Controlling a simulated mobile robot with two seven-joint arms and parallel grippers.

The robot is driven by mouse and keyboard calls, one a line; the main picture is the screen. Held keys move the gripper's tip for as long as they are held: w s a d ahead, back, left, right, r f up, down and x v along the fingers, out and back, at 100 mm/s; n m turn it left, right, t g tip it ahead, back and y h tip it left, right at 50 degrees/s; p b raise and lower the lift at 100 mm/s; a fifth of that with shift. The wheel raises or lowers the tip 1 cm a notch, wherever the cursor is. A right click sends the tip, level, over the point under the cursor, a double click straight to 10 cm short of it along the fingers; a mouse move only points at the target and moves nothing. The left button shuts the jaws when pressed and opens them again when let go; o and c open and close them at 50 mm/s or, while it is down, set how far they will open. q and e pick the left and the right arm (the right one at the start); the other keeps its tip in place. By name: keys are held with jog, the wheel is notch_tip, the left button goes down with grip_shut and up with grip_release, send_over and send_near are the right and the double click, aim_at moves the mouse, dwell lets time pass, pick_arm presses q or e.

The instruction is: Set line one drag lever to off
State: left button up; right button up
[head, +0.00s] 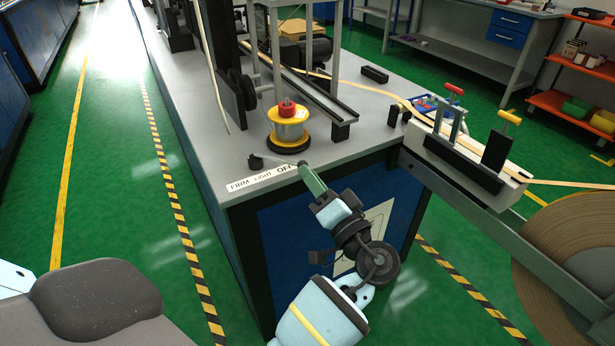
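The drag lever (278,160) is a thin bar on a small black pivot (255,162) near the bench's front left corner. It points right, toward the end of a white label strip (262,180) that reads FIRM, LIGHT and a short word starting with O. My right gripper is not in view.
A yellow-rimmed spool with a red knob (287,108) stands just behind the lever. The grey bench (225,165) ends in a front edge below the label. A white tape guide with clamps (465,155) and a large brown reel (575,240) are at the right.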

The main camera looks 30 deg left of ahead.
pick_arm(q)
jog(key=shift+s+d+f+b, duration=0.15)
jog(key=shift+d+b, duration=0.15)
jog(key=shift+d, duration=0.45)
dwell(0.4)
